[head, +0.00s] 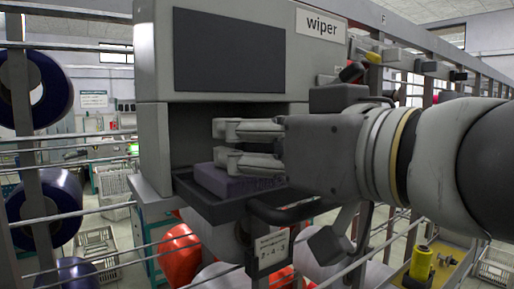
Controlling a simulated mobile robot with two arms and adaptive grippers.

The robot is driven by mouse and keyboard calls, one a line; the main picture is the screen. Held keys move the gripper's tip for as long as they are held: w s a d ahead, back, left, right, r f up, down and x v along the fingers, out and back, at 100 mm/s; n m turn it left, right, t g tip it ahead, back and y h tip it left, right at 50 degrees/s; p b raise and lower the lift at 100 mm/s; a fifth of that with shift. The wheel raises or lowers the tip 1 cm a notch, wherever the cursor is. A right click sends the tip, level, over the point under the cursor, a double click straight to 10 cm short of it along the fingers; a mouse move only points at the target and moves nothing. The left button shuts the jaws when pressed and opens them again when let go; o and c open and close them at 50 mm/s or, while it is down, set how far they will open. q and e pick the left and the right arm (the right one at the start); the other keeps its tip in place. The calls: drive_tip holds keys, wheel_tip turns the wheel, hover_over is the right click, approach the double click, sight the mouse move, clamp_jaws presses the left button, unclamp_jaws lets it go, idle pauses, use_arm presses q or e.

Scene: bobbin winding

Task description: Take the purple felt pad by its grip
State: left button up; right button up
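The purple felt pad (221,184) is a dark purple block in the black tray (213,207) below the grey box labelled "wiper". My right gripper (221,145) comes in from the right, in the opening above the pad. Its two fingers point left, one above the other in the picture, with a gap between them, and no held thing shows there. The lower finger overlaps the pad's upper edge in the picture; I cannot tell if they touch. The pad's grip is not visible, perhaps hidden behind the fingers. My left gripper is not in view.
The grey wiper box (152,60) overhangs the opening, and its side wall stands left of the fingers. A card (271,250) hangs below the tray. Metal rails, red and white bobbins (180,254) lie below. A yellow object (421,262) stands lower right.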

drive_tip(key=shift+w+a, duration=0.25)
drive_tip(key=shift+w, duration=0.15)
drive_tip(key=shift+w+a+f, duration=0.1)
drive_tip(key=shift+w+a, duration=0.05)
drive_tip(key=c, duration=1.1)
